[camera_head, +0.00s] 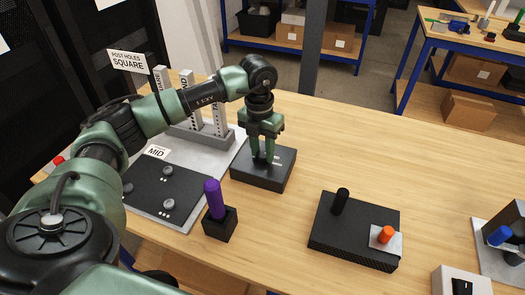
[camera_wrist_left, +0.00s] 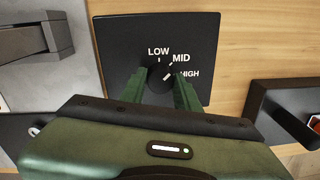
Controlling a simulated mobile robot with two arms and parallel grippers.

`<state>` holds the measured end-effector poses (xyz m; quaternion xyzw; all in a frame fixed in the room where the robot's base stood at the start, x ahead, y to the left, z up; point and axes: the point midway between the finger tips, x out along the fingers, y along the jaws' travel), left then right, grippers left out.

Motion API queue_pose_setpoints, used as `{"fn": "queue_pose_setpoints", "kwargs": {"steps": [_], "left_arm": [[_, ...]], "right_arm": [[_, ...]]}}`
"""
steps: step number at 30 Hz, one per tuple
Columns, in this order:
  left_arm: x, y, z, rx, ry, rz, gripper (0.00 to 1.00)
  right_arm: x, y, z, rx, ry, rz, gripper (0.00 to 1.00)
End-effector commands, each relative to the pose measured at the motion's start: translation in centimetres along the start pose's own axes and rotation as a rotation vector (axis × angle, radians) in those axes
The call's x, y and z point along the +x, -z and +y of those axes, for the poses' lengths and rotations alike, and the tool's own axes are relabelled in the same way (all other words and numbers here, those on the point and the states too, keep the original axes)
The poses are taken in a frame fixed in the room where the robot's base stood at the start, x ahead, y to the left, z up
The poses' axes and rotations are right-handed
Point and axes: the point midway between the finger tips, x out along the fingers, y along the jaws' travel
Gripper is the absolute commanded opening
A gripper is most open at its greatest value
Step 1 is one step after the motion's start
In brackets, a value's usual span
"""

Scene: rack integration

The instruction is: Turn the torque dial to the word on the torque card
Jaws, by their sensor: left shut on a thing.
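The torque card (camera_head: 157,152) reads MID and stands at the back edge of a dark plate. The torque dial box (camera_head: 283,177) is a low black block on the wooden table. My left gripper (camera_head: 264,160) reaches down onto it, shut on the dial. In the left wrist view the dial knob (camera_wrist_left: 155,73) is dark and sits between the two green fingers, partly hidden. The box face (camera_wrist_left: 115,40) carries the words LOW, MID and HIGH. A white line on the knob slants up and right, roughly towards MID; its exact setting is hard to tell. My right gripper is out of view.
A purple-handled tool (camera_head: 213,200) stands in a black holder (camera_head: 220,226) in front of the dial box. A black box (camera_head: 345,238) with black and orange pegs is to the right. Upright rails (camera_head: 215,105) stand behind on the left. Bare table lies right of the dial box.

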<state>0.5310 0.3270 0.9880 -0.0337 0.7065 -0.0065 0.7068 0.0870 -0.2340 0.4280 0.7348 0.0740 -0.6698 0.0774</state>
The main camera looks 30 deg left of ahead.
Motion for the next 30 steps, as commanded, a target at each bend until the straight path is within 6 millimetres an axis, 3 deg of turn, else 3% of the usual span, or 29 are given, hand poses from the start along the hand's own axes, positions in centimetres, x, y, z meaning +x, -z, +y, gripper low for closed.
{"fn": "queue_pose_setpoints", "kwargs": {"steps": [7, 8, 9, 10, 20, 23, 30], "left_arm": [[-0.1, -0.1, 0.0, -0.001, 0.001, -0.004, 0.00], [-0.1, -0.1, 0.0, -0.001, 0.001, -0.004, 0.37], [-0.1, -0.1, 0.0, -0.001, 0.001, -0.004, 0.48], [-0.1, -0.1, 0.0, -0.001, 0.001, -0.004, 0.53], [-0.2, -0.1, 0.0, -0.001, 0.000, -0.002, 0.53], [-1.1, -0.2, 0.0, -0.001, 0.001, -0.006, 0.53], [-5.1, -0.2, 0.0, -0.001, 0.001, -0.007, 0.53]], "right_arm": [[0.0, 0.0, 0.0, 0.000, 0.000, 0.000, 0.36], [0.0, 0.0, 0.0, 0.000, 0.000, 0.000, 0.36], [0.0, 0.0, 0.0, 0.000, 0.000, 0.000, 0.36], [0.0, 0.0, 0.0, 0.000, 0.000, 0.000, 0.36], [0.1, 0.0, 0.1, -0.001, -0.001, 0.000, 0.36], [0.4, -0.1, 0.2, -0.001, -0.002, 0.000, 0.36], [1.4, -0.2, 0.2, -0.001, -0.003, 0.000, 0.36]]}}
